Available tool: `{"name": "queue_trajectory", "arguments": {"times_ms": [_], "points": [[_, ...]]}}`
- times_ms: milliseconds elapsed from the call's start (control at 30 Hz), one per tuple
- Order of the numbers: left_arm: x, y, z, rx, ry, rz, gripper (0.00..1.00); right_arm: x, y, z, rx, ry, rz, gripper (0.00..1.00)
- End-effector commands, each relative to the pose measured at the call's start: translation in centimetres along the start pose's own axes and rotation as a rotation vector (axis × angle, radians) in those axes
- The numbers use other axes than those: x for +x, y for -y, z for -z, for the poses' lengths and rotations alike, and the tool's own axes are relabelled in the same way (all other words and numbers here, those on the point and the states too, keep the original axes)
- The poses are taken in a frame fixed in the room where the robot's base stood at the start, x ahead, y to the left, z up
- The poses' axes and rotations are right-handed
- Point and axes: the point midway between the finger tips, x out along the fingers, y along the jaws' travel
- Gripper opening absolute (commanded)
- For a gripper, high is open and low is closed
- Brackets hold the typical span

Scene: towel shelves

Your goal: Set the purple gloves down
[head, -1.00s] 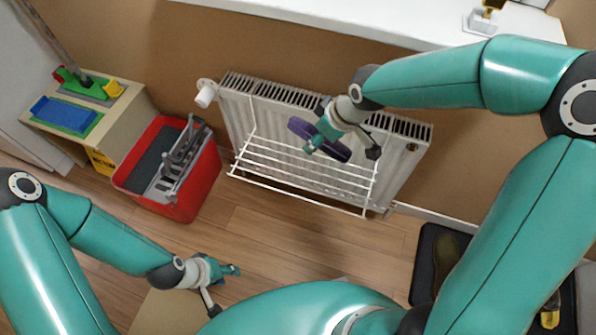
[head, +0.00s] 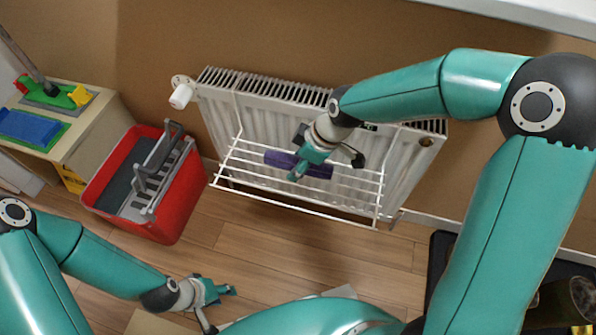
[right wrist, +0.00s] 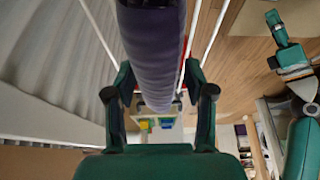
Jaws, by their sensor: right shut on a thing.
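The purple gloves (head: 318,171) form a dark, elongated roll over the white wire rack (head: 376,200) on the front of the radiator. My right gripper (head: 300,168) is shut on them near their middle and partly hides them. In the right wrist view the gloves (right wrist: 158,65) run between the two fingers. The head view does not show clearly whether they touch the rack's bars. My left gripper (head: 222,306) is open and empty, low over the floor.
The white radiator (head: 225,120) stands against the brown wall behind the rack. A red bucket (head: 178,205) with a grey wringer stands left of it. A low cabinet (head: 92,128) with blue and green items is at far left. Wooden floor is clear before the rack.

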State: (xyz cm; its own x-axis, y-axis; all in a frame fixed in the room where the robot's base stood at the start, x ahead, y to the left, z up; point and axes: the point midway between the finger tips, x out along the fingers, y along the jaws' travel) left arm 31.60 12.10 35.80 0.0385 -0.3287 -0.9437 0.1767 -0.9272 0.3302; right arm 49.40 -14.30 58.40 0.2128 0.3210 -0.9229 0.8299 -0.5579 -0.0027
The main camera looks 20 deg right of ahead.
Motion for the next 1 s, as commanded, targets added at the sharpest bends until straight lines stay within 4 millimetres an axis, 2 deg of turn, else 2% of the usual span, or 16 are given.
{"name": "queue_trajectory", "arguments": {"times_ms": [100, 233, 667, 700, 833, 1000], "points": [[0.8, 0.3, 0.0, 0.000, 0.000, 0.000, 0.40, 2.1, 0.1, -0.9, 0.001, 0.003, 0.004, 0.16], [1.4, 0.5, 0.0, 0.000, 0.000, 0.000, 0.40, 3.7, 0.1, -1.4, -0.002, 0.002, 0.004, 0.16], [1.7, 0.6, 0.0, 0.000, 0.000, 0.000, 0.40, 4.3, 0.1, -1.6, -0.004, 0.000, 0.002, 0.16], [1.6, 0.6, 0.0, 0.000, 0.000, 0.000, 0.40, 4.3, 0.1, -1.5, -0.005, 0.001, 0.002, 0.57], [1.6, 0.6, 0.0, 0.000, 0.000, 0.000, 0.40, 4.2, 0.1, -1.5, -0.005, 0.001, 0.003, 0.79], [1.6, 0.6, 0.0, 0.000, 0.000, 0.000, 0.40, 4.2, 0.1, -1.5, -0.005, 0.001, 0.003, 0.79]]}}
